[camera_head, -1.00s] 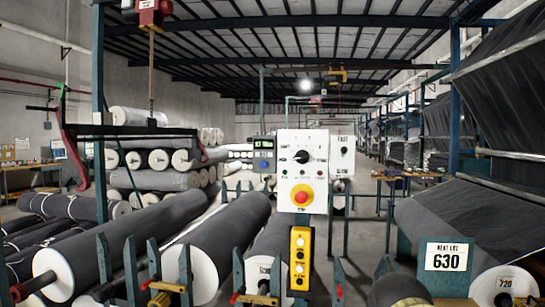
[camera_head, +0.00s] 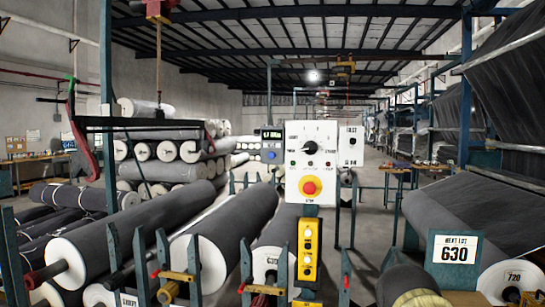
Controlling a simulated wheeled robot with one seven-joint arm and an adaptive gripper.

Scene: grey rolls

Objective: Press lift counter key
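A small grey box with a dark display showing pale characters (camera_head: 271,144) stands just left of the white control panel and looks like the lift counter. A round blue key shows below its display; the lettering is too small to read. The white control panel (camera_head: 293,163) carries a black rotary knob (camera_head: 310,148), small buttons and a red mushroom button (camera_head: 310,187) on a yellow ring. A yellow pendant (camera_head: 308,248) with several round buttons hangs below the panel. My gripper is not in view.
Large grey rolls on stands (camera_head: 232,235) fill the left and middle foreground. A "NEXT LOT 630" sign (camera_head: 454,250) stands before rolls at right. An aisle runs back right of the panel.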

